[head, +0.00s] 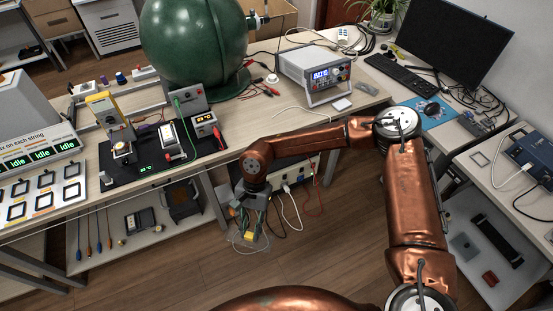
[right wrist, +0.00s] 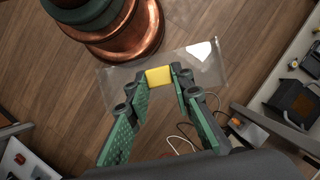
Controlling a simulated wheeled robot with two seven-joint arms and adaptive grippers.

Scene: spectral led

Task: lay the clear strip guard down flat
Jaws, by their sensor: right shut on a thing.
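My right gripper (head: 249,222) hangs low in front of the bench's front edge, over the wooden floor. It is shut on the yellow tab (right wrist: 159,76) of the clear strip guard (right wrist: 206,66). In the right wrist view the guard is a thin, see-through sheet reaching out on both sides of the fingertips (right wrist: 161,82), with a bright glint at its right. In the head view the yellow tab (head: 250,236) shows at the fingertips, but the clear sheet is hard to make out. My left gripper is not in view.
The bench (head: 300,121) holds a black board (head: 165,153) with meters and small fixtures, a green sphere (head: 195,45) and a power supply (head: 313,72). A lower shelf (head: 110,258) and hanging cables (head: 290,205) are close to the gripper. A side desk (head: 520,200) stands right.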

